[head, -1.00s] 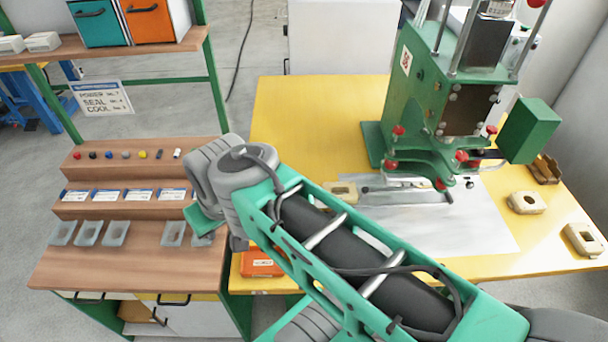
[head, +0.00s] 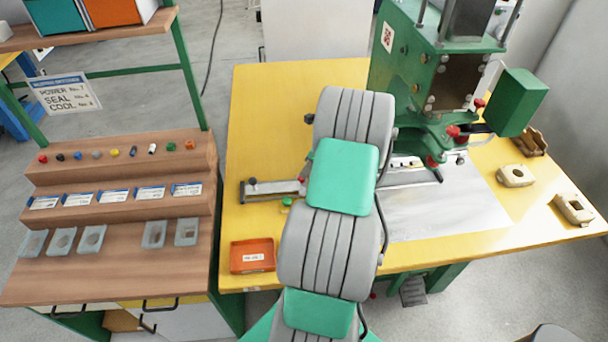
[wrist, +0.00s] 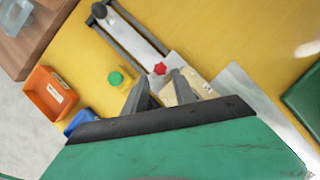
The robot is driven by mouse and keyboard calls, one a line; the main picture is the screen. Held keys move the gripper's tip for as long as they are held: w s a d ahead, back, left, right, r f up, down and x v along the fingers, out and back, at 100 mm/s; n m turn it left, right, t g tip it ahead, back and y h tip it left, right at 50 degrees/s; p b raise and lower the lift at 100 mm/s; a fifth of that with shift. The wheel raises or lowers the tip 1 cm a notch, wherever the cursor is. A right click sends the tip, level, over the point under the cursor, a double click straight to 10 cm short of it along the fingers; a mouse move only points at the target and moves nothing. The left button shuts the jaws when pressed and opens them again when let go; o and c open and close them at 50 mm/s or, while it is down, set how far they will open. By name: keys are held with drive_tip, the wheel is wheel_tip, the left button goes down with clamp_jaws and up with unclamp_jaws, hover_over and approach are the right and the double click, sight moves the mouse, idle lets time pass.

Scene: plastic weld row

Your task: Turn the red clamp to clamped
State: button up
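A small red star-shaped knob (wrist: 160,69), which looks like the red clamp, sits by the near end of a grey slide rail (wrist: 135,30) in the wrist view. My gripper (wrist: 160,78) is open there, its two dark fingers apart with the knob showing just beyond and between their tips. I cannot tell how far above the knob the fingers are. A beige block (wrist: 193,88) lies beside the right finger.
A green button (wrist: 115,78), an orange tray (wrist: 50,92) and a blue item (wrist: 80,119) lie left of the fingers. The green press (head: 410,60) with red knobs stands right of my arm. The yellow table (head: 270,110) is clear at the back left.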

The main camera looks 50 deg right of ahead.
sight(302, 182)
drive_tip(key=x, duration=0.5)
drive_tip(key=shift+c, duration=0.2)
clamp_jaws()
